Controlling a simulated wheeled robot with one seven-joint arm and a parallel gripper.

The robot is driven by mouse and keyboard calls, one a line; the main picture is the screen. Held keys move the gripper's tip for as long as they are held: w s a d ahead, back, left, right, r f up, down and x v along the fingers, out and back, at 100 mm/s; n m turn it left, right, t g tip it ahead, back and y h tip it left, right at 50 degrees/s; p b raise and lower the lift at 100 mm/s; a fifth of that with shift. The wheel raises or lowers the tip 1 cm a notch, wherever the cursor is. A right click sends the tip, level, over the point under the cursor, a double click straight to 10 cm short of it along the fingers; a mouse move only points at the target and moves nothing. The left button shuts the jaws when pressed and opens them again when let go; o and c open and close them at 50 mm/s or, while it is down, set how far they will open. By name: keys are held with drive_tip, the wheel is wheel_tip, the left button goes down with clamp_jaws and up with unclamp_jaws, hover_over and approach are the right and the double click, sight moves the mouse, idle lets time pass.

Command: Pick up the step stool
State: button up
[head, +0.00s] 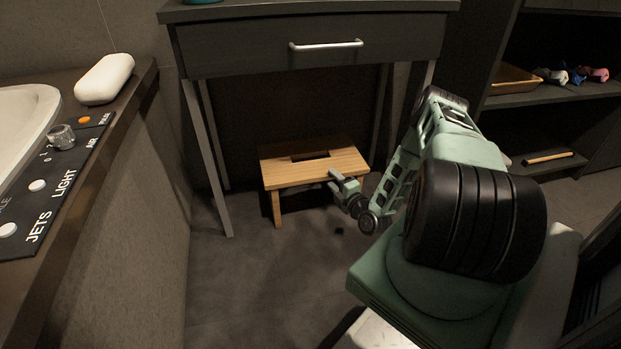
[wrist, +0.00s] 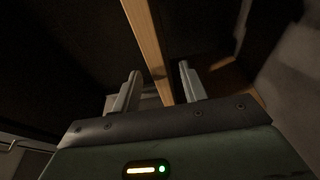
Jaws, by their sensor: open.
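The step stool (head: 335,169) is light wood with a dark slot in its top. It stands upright on the floor under the dark vanity table in the head view. My gripper (head: 346,181) is at the stool's right front edge. In the wrist view, a wooden strip of the stool (wrist: 150,45) runs lengthwise and passes between the two pale fingers of my gripper (wrist: 158,88). The fingers are apart, with gaps to the strip. The stool's right legs are partly hidden behind my gripper in the head view.
The vanity table (head: 318,45) has a drawer above the stool and thin grey legs (head: 212,160) around it. A bathtub with a control panel (head: 45,185) is at the left. Shelves (head: 560,95) stand at the right. The floor (head: 265,280) in front is clear.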

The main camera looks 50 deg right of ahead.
sight(324, 170)
drive_tip(key=b+x, duration=0.4)
drive_tip(key=x, duration=0.1)
drive_tip(key=shift+w+a+f, duration=0.1)
drive_tip(key=shift+w+a, duration=0.05)
drive_tip(key=shift+w, duration=0.15)
clamp_jaws()
idle(1.1)
drive_tip(key=shift+r, duration=0.3)
